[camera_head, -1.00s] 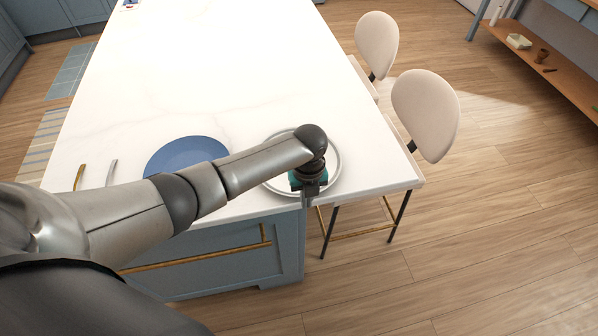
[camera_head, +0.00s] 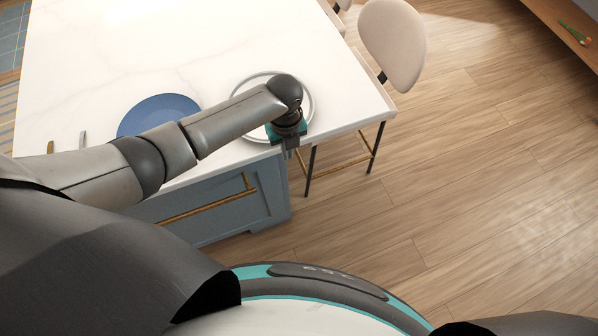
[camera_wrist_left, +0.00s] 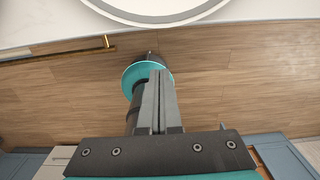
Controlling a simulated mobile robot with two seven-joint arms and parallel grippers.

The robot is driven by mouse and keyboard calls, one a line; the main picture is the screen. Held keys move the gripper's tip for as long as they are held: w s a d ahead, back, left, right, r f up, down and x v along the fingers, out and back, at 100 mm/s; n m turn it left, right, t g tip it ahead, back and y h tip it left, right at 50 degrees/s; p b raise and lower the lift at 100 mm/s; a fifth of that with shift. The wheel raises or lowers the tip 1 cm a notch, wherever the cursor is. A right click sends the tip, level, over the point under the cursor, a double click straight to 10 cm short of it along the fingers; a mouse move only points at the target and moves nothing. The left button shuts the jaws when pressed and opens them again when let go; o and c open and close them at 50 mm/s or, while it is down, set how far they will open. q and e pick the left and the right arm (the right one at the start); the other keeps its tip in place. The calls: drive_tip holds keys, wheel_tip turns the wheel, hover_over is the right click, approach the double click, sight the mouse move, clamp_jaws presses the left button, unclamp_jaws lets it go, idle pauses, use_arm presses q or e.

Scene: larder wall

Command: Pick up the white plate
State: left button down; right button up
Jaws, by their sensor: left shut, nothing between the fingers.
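The white plate (camera_head: 308,101) lies near the right front corner of the white counter. My left forearm and wrist cover much of it in the head view. Part of its rim shows at the top of the left wrist view (camera_wrist_left: 160,16). My left gripper (camera_head: 291,153) points down at the counter's front edge, just in front of the plate. It is shut and empty, and its closed fingers (camera_wrist_left: 158,75) show over the floor in the wrist view, apart from the plate. My right gripper is not in view.
A blue plate (camera_head: 158,112) lies left of the white plate on the counter (camera_head: 180,45). Two pieces of cutlery (camera_head: 82,139) lie farther left. A pale chair (camera_head: 392,42) stands at the counter's right side. The wooden floor (camera_head: 470,150) at the right is clear.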

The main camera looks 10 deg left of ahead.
use_arm(q)
drive_tip(key=s+d, duration=0.5)
drive_tip(key=s, duration=0.2)
drive_tip(key=shift+s, duration=0.2)
drive_tip(key=c, duration=1.5)
unclamp_jaws()
drive_tip(key=shift+f, duration=0.1)
drive_tip(key=shift+o, duration=0.5)
wheel_tip(320, 180, down, 14)
drive_tip(key=a+n+h+b, duration=0.1)
drive_tip(key=a+n+b, duration=0.1)
drive_tip(key=n+b, duration=0.4)
drive_tip(key=shift+n+t+b, duration=0.3)
drive_tip(key=shift+n+t, duration=0.1)
drive_tip(key=shift+n, duration=0.5)
drive_tip(key=s+a+f+n+b, duration=0.45)
drive_tip(key=s+f+n, duration=0.3)
drive_tip(key=f, duration=0.45)
drive_tip(key=s+a+f+n+b, duration=0.4)
drive_tip(key=s+f+n+b, duration=0.3)
drive_tip(key=f, duration=0.5)
drive_tip(key=s+a+f+n+y+b, duration=0.1)
drive_tip(key=s+f+n, duration=0.3)
drive_tip(key=s, duration=0.8)
wheel_tip(320, 180, down, 2)
drive_tip(key=shift+s+a+f+b, duration=0.25)
drive_tip(key=shift+s+a+b, duration=0.05)
drive_tip(key=shift+a+b, duration=0.3)
